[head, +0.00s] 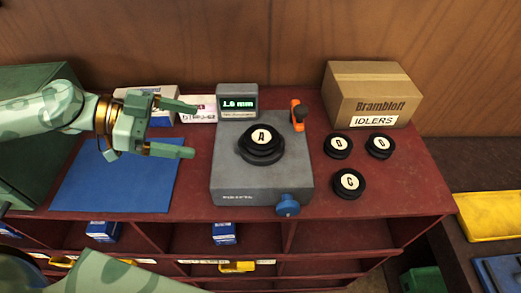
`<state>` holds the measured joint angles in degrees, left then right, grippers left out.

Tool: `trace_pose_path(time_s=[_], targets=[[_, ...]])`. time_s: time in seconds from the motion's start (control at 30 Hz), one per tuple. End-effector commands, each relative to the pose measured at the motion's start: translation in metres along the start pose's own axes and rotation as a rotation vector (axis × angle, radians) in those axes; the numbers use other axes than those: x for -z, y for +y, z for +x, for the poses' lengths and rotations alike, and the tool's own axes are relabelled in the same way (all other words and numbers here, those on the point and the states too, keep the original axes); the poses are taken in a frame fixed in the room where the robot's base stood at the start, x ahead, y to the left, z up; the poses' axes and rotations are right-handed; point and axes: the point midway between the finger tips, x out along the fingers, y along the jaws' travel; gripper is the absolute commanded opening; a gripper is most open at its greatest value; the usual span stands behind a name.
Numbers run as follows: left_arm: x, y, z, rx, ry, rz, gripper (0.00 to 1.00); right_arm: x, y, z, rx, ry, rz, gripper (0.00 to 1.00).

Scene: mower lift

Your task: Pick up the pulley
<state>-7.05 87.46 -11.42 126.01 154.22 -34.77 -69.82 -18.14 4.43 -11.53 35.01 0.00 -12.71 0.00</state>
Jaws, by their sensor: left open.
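A black pulley with a white label A (261,143) sits on the grey measuring fixture (235,186) in the middle of the bench. Three more black pulleys rest on the red bench top to its right: one labelled C (349,184) in front and two behind, at the left (338,146) and at the right (379,146). My left gripper (189,129) is open and empty above the bench, left of the fixture, its fingers pointing right towards pulley A but apart from it. My right gripper is not in view.
The fixture has a display reading 1.6 mm (238,103), an orange lever (298,115) and a blue knob (288,205). A cardboard box marked IDLERS (368,95) stands at the back right. A blue mat (110,185) lies at the left. Shelves with blue boxes are below.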

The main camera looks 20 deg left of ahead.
Motion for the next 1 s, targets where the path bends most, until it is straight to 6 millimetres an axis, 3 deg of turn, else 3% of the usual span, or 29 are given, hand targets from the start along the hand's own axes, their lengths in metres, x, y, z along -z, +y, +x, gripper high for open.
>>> trace_pose_path(time_s=[0.13,0.27,0.4,0.7,1.0], targets=[[-0.002,-0.001,0.016,0.000,0.007,0.003,0.90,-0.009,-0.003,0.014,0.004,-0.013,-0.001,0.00],[0.000,-0.001,0.031,0.000,0.007,0.007,0.90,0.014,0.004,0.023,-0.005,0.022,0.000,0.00],[0.006,-0.001,0.056,-0.002,0.007,0.004,0.90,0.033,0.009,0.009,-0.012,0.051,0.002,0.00],[0.004,-0.001,0.087,-0.002,0.003,-0.001,0.90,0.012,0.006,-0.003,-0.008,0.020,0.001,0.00],[0.008,-0.003,0.131,-0.001,0.002,-0.001,0.90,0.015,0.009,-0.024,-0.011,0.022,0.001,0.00]])
